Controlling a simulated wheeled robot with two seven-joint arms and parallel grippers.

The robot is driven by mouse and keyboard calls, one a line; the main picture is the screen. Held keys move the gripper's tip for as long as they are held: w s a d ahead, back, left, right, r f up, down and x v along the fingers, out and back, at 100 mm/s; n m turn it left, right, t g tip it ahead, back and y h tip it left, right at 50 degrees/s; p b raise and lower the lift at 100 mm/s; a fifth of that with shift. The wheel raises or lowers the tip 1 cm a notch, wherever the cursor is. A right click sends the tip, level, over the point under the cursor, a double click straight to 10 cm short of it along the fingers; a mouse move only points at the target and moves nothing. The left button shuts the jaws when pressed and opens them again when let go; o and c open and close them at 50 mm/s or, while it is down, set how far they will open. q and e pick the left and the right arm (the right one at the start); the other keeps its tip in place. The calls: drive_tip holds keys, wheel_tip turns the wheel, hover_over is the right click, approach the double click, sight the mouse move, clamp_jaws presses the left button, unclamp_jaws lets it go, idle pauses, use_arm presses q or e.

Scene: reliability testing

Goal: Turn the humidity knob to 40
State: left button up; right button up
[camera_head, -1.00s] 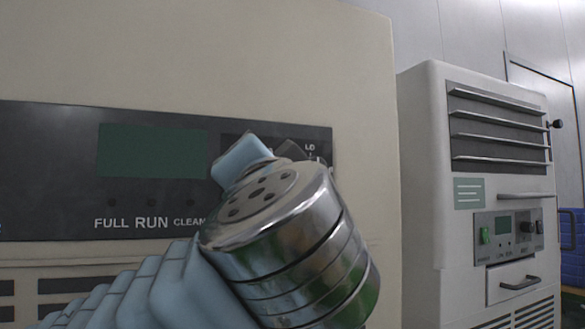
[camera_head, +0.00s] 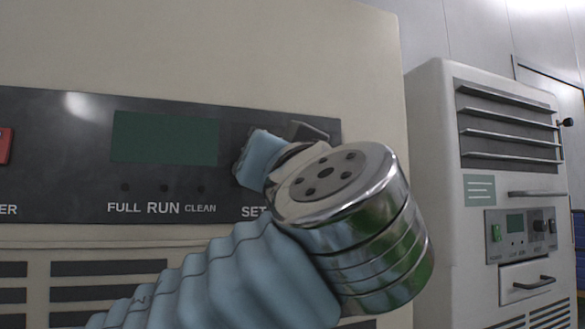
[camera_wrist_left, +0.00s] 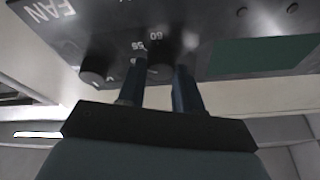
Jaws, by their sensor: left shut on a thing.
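The dark control panel (camera_head: 60,170) of the near cream cabinet carries a green display (camera_head: 165,138) and the labels FULL, RUN, CLEAN and SET. My left gripper (camera_wrist_left: 160,85) is at the panel's right end, its fingers on either side of a dark knob (camera_wrist_left: 160,72) with printed numbers such as 55 and 60 beside it. The fingers are shut on this knob. In the head view my pale blue wrist hides the knob and its scale, so its setting cannot be read. My right gripper is not in view.
A second dark knob (camera_wrist_left: 95,70) sits close beside the gripper, near the word FAN. A red switch (camera_head: 5,145) is at the panel's left end. A similar white cabinet (camera_head: 445,190) stands to the right. Vent slots (camera_head: 108,267) lie below the panel.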

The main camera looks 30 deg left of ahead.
use_arm(q)
drive_tip(key=shift+w+d+r+n+g+p, duration=0.1)
drive_tip(key=shift+n+g+p, duration=0.95)
drive_tip(key=shift+n, duration=3.6)
drive_tip(key=shift+w+d+r+n+g+p, duration=0.1)
drive_tip(key=shift+n+g, duration=1.85)
drive_tip(key=shift+n, duration=2.75)
drive_tip(key=shift+d+r+n+g+p, duration=0.1)
drive_tip(key=shift+n+g+p, duration=0.95)
drive_tip(key=shift+n, duration=3.6)
drive_tip(key=shift+g+b, duration=0.45)
drive_tip(key=shift+b, duration=0.05)
drive_tip(key=o, duration=1)
drive_tip(key=shift+a+r, duration=0.1)
